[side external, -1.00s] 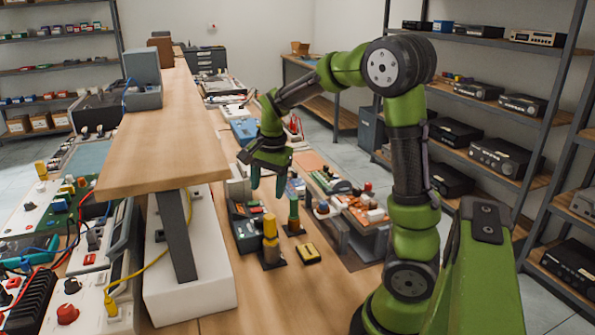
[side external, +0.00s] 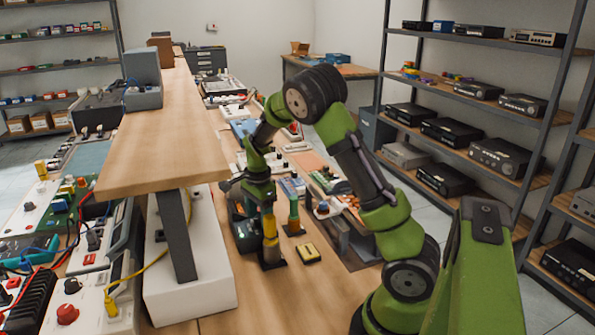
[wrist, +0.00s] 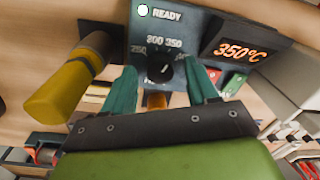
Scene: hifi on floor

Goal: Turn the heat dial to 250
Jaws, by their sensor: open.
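The heat dial (wrist: 160,68) is a small dark round knob on a dark panel (wrist: 188,30) in the wrist view. A pale mark shows on it; its exact heading is hard to read. Printed numbers surround it, with 250 at its left and 200 and 350 above. The orange display (wrist: 238,50) reads 350°C. My gripper (wrist: 161,73) is open, one green finger on each side of the dial; contact cannot be told. In the side view, the dark station (side external: 243,234) is partly hidden behind my arm and the yellow-topped stand.
A yellow cylinder (wrist: 62,92) stands close at my gripper's left in the wrist view. In the side view, a yellow-topped stand (side external: 271,245), a green stand (side external: 294,215) and a small yellow-and-black block (side external: 308,253) are near. The raised wooden shelf (side external: 165,130) is at the left.

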